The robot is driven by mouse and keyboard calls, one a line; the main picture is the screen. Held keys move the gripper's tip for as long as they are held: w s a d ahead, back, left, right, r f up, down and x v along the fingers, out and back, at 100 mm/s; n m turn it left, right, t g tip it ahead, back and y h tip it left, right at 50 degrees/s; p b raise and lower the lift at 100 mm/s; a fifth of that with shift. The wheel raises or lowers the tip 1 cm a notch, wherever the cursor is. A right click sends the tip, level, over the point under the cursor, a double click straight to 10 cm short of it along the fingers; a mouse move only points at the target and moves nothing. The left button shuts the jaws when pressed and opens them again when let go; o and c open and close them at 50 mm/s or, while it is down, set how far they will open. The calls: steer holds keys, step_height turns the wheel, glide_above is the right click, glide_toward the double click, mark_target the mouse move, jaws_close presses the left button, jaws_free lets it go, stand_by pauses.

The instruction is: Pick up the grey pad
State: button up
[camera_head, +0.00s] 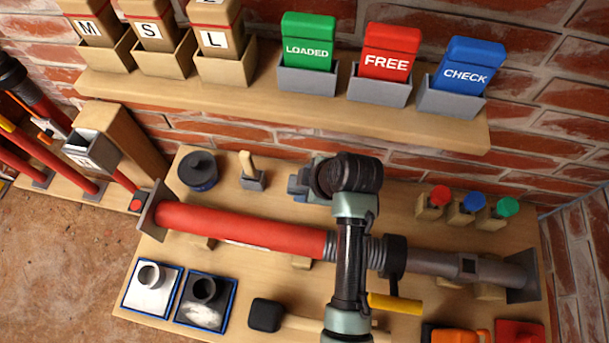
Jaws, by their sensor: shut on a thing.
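My gripper (305,184) shows only in part, left of my dark wrist, above the middle of the wooden board. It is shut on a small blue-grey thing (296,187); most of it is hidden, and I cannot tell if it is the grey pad. Two blue-edged square trays lie at the board's lower left. The left tray (127,303) holds a pale grey pad (145,298) with a round knob.
A long red tube (245,228) crosses the board and joins a grey one (440,264), partly behind my arm. A black-headed mallet (266,315) lies in front. A shelf (240,97) holds letter boxes and LOADED, FREE (388,60) and CHECK cards. A dark round pot (198,172) stands left.

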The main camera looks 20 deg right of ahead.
step_height(320, 180, up, 6)
steer(key=s+a+p, duration=0.1)
steer(key=s+p, duration=0.1)
steer(key=p, duration=0.3)
steer(key=s+a+r+g+y+p, duration=0.1)
steer(key=s+a+p, duration=0.5)
steer(key=s, duration=0.2)
steer(key=s+a+g+p, duration=0.1)
steer(key=s+a+p, duration=0.4)
steer(key=s, duration=0.4)
steer(key=shift+a+r+m+g+y+p, duration=0.3)
steer(key=shift+a+r+y+p, duration=0.1)
steer(key=shift+p, duration=0.2)
